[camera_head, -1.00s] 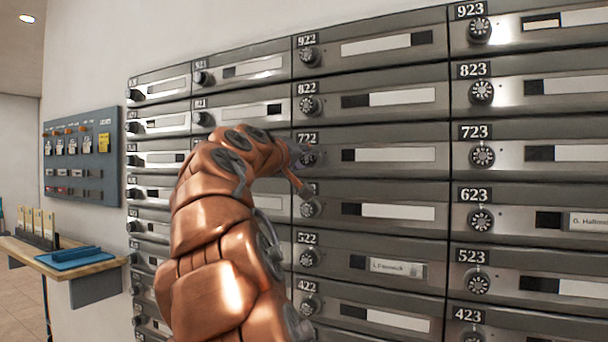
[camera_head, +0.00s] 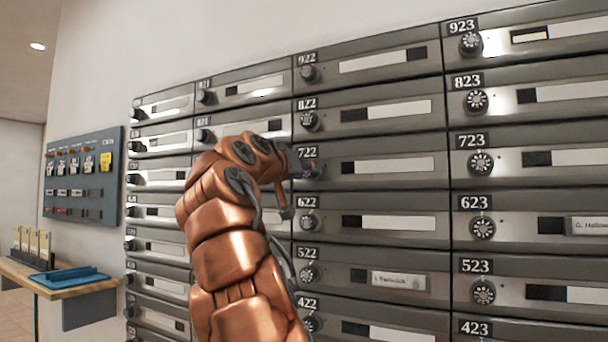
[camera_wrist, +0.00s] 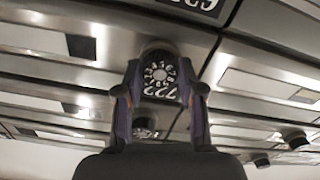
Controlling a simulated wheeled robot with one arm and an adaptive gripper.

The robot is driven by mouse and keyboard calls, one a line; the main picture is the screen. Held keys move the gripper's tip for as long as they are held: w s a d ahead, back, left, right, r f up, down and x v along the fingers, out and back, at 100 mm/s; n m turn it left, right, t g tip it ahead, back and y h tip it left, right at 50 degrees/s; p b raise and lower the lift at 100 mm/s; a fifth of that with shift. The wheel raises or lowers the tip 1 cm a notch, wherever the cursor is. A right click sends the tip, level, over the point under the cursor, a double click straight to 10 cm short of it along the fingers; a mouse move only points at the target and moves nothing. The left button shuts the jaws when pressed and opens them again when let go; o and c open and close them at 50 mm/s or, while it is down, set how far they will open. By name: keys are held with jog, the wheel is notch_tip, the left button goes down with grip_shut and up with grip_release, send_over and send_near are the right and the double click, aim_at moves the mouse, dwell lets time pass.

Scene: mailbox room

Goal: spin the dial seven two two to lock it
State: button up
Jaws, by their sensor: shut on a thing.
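The 722 mailbox door (camera_head: 392,168) is shut and flush in the third column of the mailbox wall. Its number plate (camera_head: 308,152) shows just above my gripper. The 722 dial (camera_wrist: 159,72), round and dark with white digits, sits between my two fingers in the wrist view, where its number appears upside down. My gripper (camera_wrist: 160,84) is shut on this dial, one finger on each side. In the head view my copper arm comes up from below, and my gripper (camera_head: 300,172) hides most of the dial. I cannot tell the dial's exact setting.
Similar dials sit close by, such as the 822 dial (camera_head: 309,121) above and the 522 dial (camera_head: 308,273) below. The 723 dial (camera_head: 480,162) is to the right. A blue-grey panel (camera_head: 82,180) and a wooden shelf (camera_head: 75,288) are at left.

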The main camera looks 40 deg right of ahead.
jog(key=shift+r, duration=0.1)
dwell(0.4)
jog(key=o, duration=1.1)
jog(key=shift+o, duration=0.2)
jog(key=shift+a, duration=0.15)
jog(key=v, duration=1.1)
jog(key=shift+a, duration=0.4)
jog(key=shift+s, duration=0.1)
